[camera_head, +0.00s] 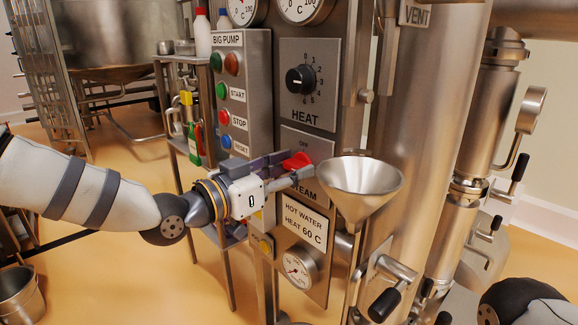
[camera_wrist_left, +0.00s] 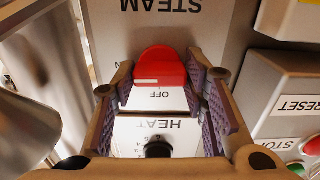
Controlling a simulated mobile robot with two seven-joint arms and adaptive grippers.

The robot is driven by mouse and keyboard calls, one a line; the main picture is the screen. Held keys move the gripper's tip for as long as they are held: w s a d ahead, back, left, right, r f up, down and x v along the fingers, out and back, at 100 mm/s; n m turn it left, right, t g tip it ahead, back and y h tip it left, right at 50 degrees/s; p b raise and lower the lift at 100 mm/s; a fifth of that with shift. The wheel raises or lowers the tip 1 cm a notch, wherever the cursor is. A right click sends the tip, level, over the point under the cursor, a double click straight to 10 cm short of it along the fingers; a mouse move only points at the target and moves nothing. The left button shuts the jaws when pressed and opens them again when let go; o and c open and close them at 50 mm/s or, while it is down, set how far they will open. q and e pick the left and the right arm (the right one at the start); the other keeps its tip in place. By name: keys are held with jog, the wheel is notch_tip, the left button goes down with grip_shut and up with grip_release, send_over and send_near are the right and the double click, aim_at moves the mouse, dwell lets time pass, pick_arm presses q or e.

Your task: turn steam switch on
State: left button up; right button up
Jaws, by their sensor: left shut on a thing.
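The steam switch is a red knob (camera_head: 297,160) on a grey plate marked STEAM, on the front of the metal column. It also shows in the left wrist view (camera_wrist_left: 160,66), where STEAM and HEAT read upside down. A short white mark lies on the knob's face, and an OFF label is beside it. My left gripper (camera_head: 285,174) reaches the knob from the left and is shut on it, one purple-lined finger on either side. The gripper hides part of the STEAM plate in the head view. My right gripper is out of view.
A steel funnel (camera_head: 360,186) stands close to the right of the gripper. The BIG PUMP button box (camera_head: 243,90) is at the left. The black HEAT dial (camera_head: 300,79) is above the switch. A gauge (camera_head: 299,268) and the HOT WATER plate (camera_head: 304,224) are below.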

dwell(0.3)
pick_arm(q)
jog(key=o, duration=1.2)
jog(key=shift+c, duration=0.2)
jog(key=v, duration=1.2)
